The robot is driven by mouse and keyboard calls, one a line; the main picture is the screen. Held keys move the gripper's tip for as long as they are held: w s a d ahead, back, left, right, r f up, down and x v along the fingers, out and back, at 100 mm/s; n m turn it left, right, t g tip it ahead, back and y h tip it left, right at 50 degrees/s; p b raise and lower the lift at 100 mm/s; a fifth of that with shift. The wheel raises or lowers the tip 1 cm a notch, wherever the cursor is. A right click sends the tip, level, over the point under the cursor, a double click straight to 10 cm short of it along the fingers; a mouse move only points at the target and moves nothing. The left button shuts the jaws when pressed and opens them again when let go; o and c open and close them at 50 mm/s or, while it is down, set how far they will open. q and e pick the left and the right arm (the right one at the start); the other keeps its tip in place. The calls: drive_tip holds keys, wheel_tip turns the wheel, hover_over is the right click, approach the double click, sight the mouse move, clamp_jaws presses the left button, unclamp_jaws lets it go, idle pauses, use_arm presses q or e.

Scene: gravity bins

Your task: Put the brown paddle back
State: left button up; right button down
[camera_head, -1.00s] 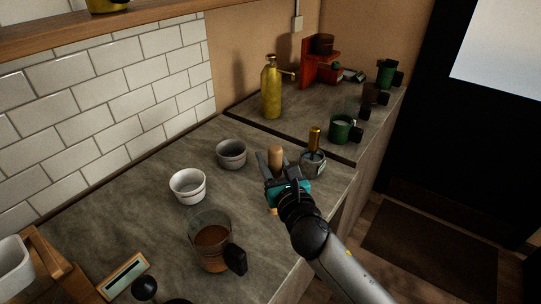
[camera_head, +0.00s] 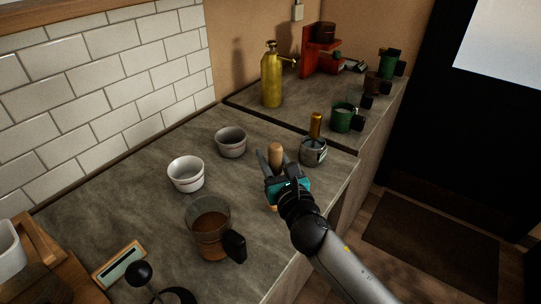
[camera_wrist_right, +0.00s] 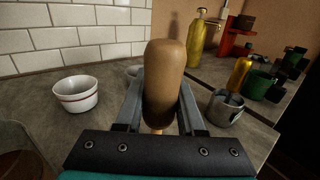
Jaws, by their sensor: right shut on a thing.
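The brown paddle (camera_head: 276,155) is a rounded wooden piece held upright in my right gripper (camera_head: 275,167). In the right wrist view the paddle (camera_wrist_right: 165,75) stands between the two grey fingers of my right gripper (camera_wrist_right: 160,110), which are shut on it. A thinner, paler part shows below the thick end, mostly hidden by the gripper. A small grey metal cup (camera_head: 313,152) with a gold-handled tool (camera_head: 316,125) stands just right of the gripper. My left gripper is not in view.
Two small bowls, one white (camera_head: 186,175) and one grey (camera_head: 230,142), stand left of the gripper. A glass jug (camera_head: 210,230) of brown liquid is in front. A gold bottle (camera_head: 271,80), green mug (camera_head: 342,117) and red stand (camera_head: 318,52) are behind. Bare counter (camera_head: 130,220) lies at left.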

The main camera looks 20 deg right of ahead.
drive_tip(key=shift+f+b, duration=0.4)
drive_tip(key=shift+f, duration=0.1)
drive_tip(key=shift+c, duration=2.2)
unclamp_jaws()
drive_tip(key=s+b, duration=0.1)
drive_tip(key=s, duration=1.4)
drive_tip(key=shift+s+d, duration=0.15)
drive_tip(key=shift+d, duration=0.2)
